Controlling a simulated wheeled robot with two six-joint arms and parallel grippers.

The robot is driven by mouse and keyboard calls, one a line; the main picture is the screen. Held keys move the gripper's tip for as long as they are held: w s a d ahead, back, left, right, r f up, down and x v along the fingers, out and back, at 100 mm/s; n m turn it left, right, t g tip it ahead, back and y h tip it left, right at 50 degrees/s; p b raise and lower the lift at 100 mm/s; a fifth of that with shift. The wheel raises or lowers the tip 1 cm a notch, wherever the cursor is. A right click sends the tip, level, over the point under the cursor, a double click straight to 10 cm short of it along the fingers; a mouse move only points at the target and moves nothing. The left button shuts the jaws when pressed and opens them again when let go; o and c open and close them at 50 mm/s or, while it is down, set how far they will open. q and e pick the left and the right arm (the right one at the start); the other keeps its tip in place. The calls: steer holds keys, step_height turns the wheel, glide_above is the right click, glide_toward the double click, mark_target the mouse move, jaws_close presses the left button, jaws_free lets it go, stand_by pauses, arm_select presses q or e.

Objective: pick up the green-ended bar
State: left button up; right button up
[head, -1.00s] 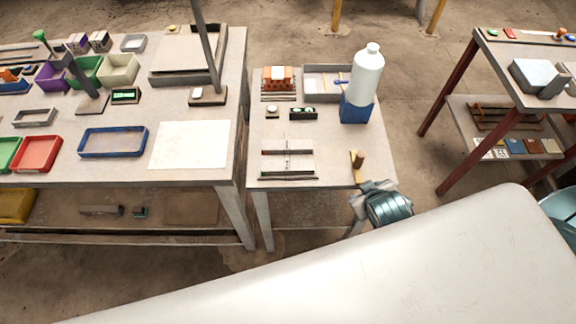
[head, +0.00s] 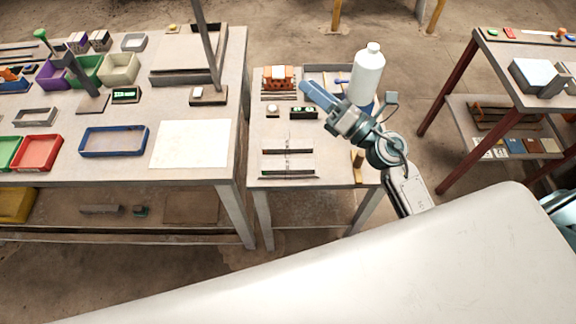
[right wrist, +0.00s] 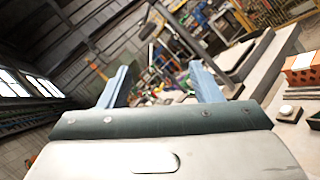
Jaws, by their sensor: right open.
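The green-ended bar (head: 290,177) appears to be the dark, thin bar lying along the near edge of the small middle table. A similar bar with a reddish end (head: 286,151) lies parallel behind it. My right gripper (head: 311,91) is over the middle table, beyond both bars and well apart from them. Its blue fingers are spread and empty in the right wrist view (right wrist: 162,80), where no bar can be made out. My left gripper is not in view.
An orange hollow brick (head: 278,77) stands at the back of the middle table (head: 338,170). A white bottle (head: 367,75) stands behind my right gripper. A small upright wooden piece (head: 358,160) is at the right.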

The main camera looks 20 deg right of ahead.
steer(key=a+f+n+g+y, duration=0.25)
steer(key=f+n+g, duration=0.25)
steer(key=n+g, duration=0.3)
steer(key=n+g+h, duration=0.6)
steer(key=n+g, duration=0.1)
steer(key=n, duration=0.1)
glide_toward(288, 164)
steer(key=p+x, duration=0.2)
steer(key=x, duration=0.1)
steer(key=shift+s+a+r, duration=0.15)
steer(key=shift+a, duration=0.4)
steer(key=p+x, duration=0.2)
steer(key=x, duration=0.1)
steer(key=p+x, duration=0.1)
steer(key=shift+d+f, duration=0.2)
steer(key=shift+f, duration=0.2)
steer(key=shift+w+a+f, duration=0.2)
steer(key=shift+f, duration=0.15)
steer(key=shift+c, duration=0.5)
steer(key=c, duration=1.2)
